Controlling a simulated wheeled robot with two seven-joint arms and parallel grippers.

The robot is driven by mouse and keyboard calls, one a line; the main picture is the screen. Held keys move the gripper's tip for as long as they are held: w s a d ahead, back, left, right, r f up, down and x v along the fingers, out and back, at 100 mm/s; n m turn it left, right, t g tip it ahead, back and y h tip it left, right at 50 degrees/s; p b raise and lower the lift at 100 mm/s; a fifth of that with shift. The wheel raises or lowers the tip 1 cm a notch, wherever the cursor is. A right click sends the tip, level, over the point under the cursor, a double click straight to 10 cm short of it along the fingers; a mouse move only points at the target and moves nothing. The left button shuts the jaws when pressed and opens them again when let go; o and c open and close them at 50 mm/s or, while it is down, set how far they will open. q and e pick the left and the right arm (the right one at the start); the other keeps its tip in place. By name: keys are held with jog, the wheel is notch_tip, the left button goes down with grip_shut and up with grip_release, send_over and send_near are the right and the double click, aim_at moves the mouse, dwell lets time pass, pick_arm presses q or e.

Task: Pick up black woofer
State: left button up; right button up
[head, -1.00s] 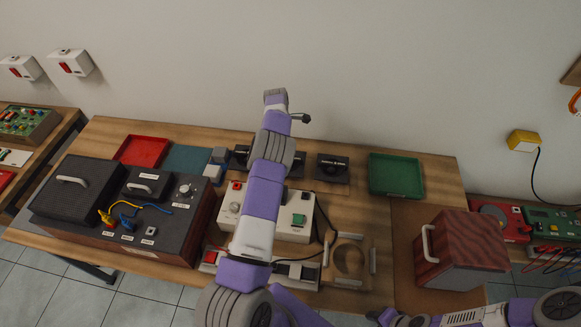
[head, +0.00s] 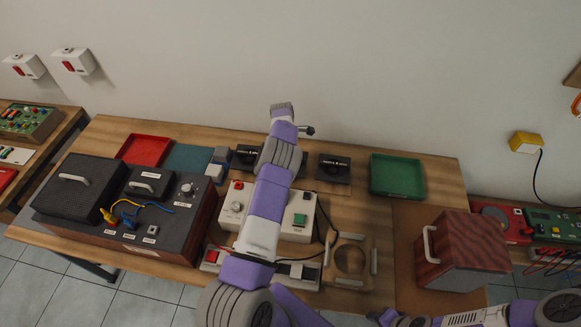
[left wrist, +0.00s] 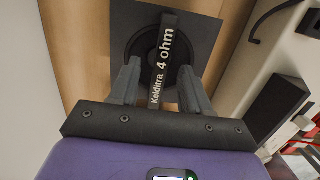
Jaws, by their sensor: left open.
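In the left wrist view a black woofer (left wrist: 190,28) with a square plate, a round cone and a raised bar labelled "Kelditra 4 ohm" lies on the wooden table. My left gripper (left wrist: 157,77) is open, its two fingers on either side of the bar; I cannot tell whether they touch it. In the head view two similar black units show, one right of my arm (head: 333,168) and one left of it (head: 245,155), partly covered. My left arm hides the space between them and the gripper itself, so I cannot tell which unit the wrist view shows. My right gripper is out of view.
A white control box (head: 236,207) with buttons stands in front of the black units. A green tray (head: 397,178) is to the right, a red tray (head: 143,150) to the left. A dark speaker console (head: 170,222) and a wooden box (head: 463,250) flank the table.

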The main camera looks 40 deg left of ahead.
pick_arm(q)
jog(key=shift+f+b, duration=0.2)
jog(key=shift+b, duration=0.15)
dwell(0.4)
grip_shut()
dwell(1.2)
jog(key=shift+r, duration=0.1)
